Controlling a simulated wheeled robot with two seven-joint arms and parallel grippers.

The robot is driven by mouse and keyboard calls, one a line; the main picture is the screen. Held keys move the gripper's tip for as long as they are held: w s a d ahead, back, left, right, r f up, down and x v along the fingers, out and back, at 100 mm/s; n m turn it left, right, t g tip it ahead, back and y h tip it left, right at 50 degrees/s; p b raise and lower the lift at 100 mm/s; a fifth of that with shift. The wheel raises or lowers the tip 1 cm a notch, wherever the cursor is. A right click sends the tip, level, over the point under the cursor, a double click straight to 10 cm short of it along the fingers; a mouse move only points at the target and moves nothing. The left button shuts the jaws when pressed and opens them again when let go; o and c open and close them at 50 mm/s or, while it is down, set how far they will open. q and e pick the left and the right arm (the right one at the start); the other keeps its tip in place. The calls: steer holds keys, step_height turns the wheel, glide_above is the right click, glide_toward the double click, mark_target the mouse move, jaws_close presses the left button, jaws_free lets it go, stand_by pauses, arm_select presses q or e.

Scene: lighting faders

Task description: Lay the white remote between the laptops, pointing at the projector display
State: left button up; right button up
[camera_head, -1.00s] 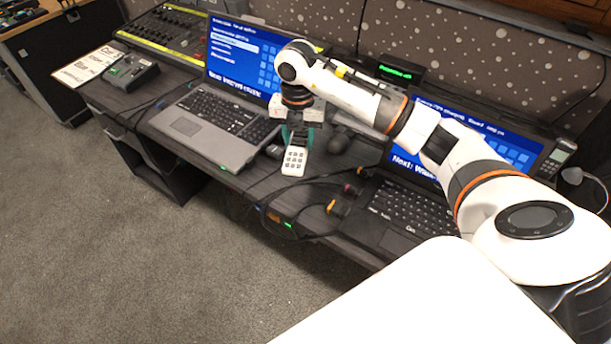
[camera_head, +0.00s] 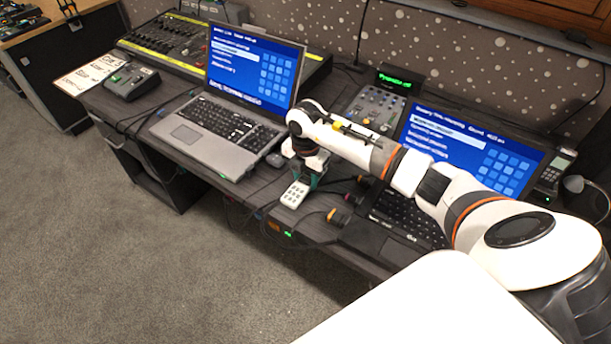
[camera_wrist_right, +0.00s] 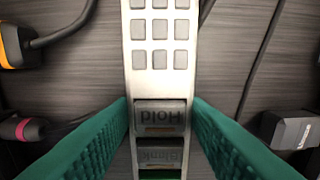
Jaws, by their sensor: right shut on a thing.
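The white remote (camera_head: 294,194) lies lengthwise in my right gripper (camera_head: 304,180), its keypad end toward the desk's front edge. In the right wrist view the remote (camera_wrist_right: 160,45) runs between two green fingers (camera_wrist_right: 160,130), closed on its sides near the "Hold" key. It is low over the desk between the silver left laptop (camera_head: 185,133) and the black right laptop (camera_head: 390,238); I cannot tell whether it touches. A small display with green text (camera_head: 398,79), likely the projector display, stands behind, to the right. My left gripper is not in view.
A mouse (camera_head: 274,160) sits left of the gripper. Cables and plugs, one orange-ended (camera_head: 335,216), lie to the right of the remote. A small control panel (camera_head: 378,108) stands behind my arm. A mixing desk (camera_head: 165,45) is at the back left.

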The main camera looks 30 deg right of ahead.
mark_target(306, 178)
steer(key=shift+f, duration=0.3)
steer(key=o, duration=1.1)
steer(key=shift+c, duration=0.2)
step_height(306, 178, up, 12)
steer(key=b, duration=0.1)
steer(key=shift+r, duration=0.2)
